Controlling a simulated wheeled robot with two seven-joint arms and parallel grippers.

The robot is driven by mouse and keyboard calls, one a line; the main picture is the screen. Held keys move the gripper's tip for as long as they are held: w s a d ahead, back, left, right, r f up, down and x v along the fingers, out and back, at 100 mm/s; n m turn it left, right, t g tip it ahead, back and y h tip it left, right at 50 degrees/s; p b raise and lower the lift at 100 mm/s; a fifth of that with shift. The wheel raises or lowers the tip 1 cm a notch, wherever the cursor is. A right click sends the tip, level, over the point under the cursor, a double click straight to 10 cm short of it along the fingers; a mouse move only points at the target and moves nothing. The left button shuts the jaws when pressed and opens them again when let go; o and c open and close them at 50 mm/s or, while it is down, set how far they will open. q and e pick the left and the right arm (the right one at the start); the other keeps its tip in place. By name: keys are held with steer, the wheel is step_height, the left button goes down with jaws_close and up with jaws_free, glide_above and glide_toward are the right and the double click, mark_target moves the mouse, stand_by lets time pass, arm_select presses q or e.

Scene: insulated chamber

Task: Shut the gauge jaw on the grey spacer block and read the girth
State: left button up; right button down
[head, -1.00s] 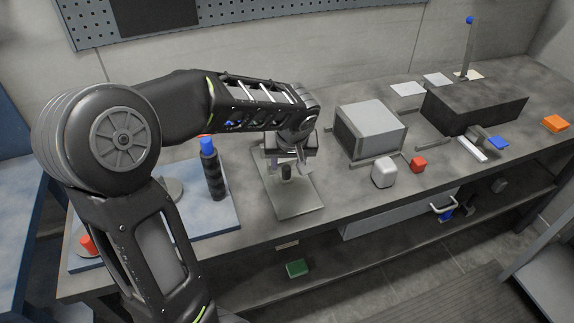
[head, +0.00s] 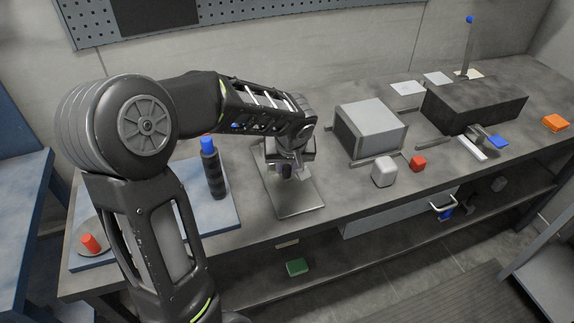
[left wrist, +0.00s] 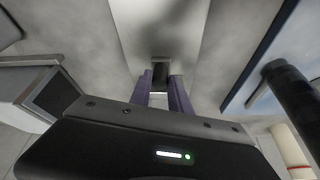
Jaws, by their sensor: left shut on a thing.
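My left gripper (head: 292,172) points down over a flat grey metal plate (head: 298,201) on the bench. It is shut on a small dark piece (left wrist: 160,74), seen between the purple-grey fingers in the left wrist view. The gripper hides much of this piece in the head view, so I cannot tell whether it is the gauge jaw. A pale grey rounded block (head: 384,171) stands to the right, apart from the gripper; I cannot tell whether it is the spacer block. No gauge reading is legible. My right gripper is out of view.
A grey box (head: 372,125) stands right of my gripper, a red cube (head: 418,164) in front of it. A dark bottle with a blue top (head: 213,174) stands left on a blue mat (head: 228,212). A long dark block (head: 478,104) lies farther right. The bench front is mostly clear.

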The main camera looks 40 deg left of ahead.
arm_select(q)
jaws_close()
stand_by(0.7)
steer(key=shift+d+f, duration=0.1)
steer(key=shift+d, duration=0.05)
steer(key=s+d+b, duration=0.1)
steer(key=d+b, duration=0.1)
steer(key=b, duration=0.1)
steer(key=shift+s+d, duration=0.25)
steer(key=shift+s, duration=0.2)
